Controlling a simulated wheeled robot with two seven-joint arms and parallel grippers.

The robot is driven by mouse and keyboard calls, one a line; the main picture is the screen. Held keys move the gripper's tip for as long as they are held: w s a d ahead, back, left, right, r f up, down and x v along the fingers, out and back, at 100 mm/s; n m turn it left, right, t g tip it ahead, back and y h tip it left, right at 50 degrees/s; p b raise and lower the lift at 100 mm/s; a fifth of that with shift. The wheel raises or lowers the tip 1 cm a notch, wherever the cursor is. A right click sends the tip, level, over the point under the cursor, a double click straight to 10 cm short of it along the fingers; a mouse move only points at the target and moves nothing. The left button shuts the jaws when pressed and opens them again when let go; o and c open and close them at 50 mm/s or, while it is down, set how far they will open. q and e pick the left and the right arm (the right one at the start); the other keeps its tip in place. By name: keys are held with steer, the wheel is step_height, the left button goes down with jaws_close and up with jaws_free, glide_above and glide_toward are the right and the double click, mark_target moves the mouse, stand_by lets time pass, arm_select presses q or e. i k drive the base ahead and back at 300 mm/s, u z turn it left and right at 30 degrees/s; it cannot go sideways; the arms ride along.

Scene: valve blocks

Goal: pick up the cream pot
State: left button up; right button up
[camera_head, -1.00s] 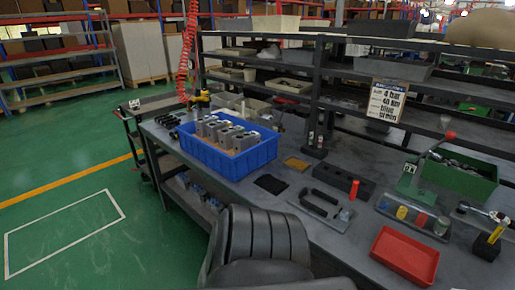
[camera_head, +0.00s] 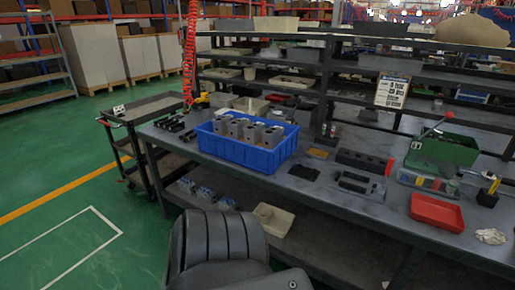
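A small cream pot (camera_head: 250,73) stands on the middle shelf of the rack behind the workbench, left of centre. It is small and far off, and I cannot tell for sure that it is the task's pot. A larger cream container (camera_head: 273,218) sits on the shelf under the workbench, partly hidden by the dark segmented part of my own body at the bottom. Neither of my grippers shows in the view.
The workbench (camera_head: 325,205) carries a blue crate (camera_head: 240,154) of grey valve blocks, a red tray (camera_head: 437,212) and a green bin (camera_head: 445,152). A black cart (camera_head: 140,110) stands at its left end. The green floor (camera_head: 70,180) at left is clear.

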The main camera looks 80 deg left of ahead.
mark_target(264, 214)
steer(key=u, duration=1.45)
steer(key=i, duration=0.5)
steer(key=z, duration=0.05)
